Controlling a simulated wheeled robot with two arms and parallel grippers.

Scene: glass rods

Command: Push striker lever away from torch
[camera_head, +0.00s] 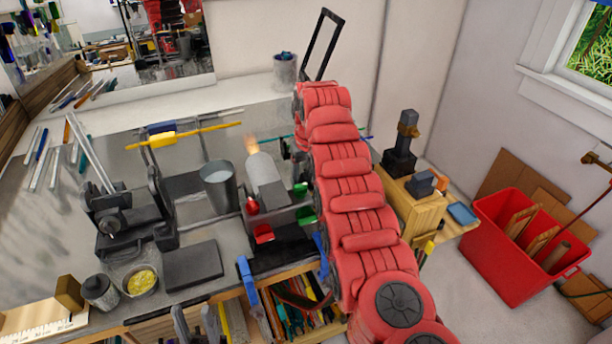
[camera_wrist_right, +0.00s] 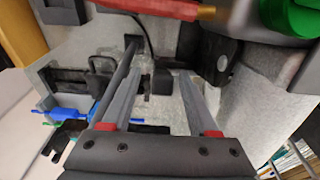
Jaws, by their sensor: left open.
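The torch (camera_head: 263,172) is a pale metal cylinder on a dark base, with an orange flame at its upper end. Red (camera_head: 252,206) and green (camera_head: 300,191) knobs sit beside it. A blue lever-like part (camera_head: 247,280) stands at the bench front below it; I cannot tell whether it is the striker lever. My left gripper (camera_head: 195,318) is at the bottom edge, fingers apart and empty. My right gripper (camera_wrist_right: 155,78) is open, with a dark block (camera_wrist_right: 161,82) seen between its fingertips; contact is unclear. My red right arm hides its gripper and bench right of the torch in the head view.
A metal cup (camera_head: 220,188) stands left of the torch. A dark clamp stand (camera_head: 125,220), a grey block (camera_head: 192,266) and a yellow-filled bowl (camera_head: 140,281) are further left. A red bin (camera_head: 520,235) is on the floor at right. Green (camera_wrist_right: 290,15) and blue (camera_wrist_right: 97,112) parts crowd the wrist view.

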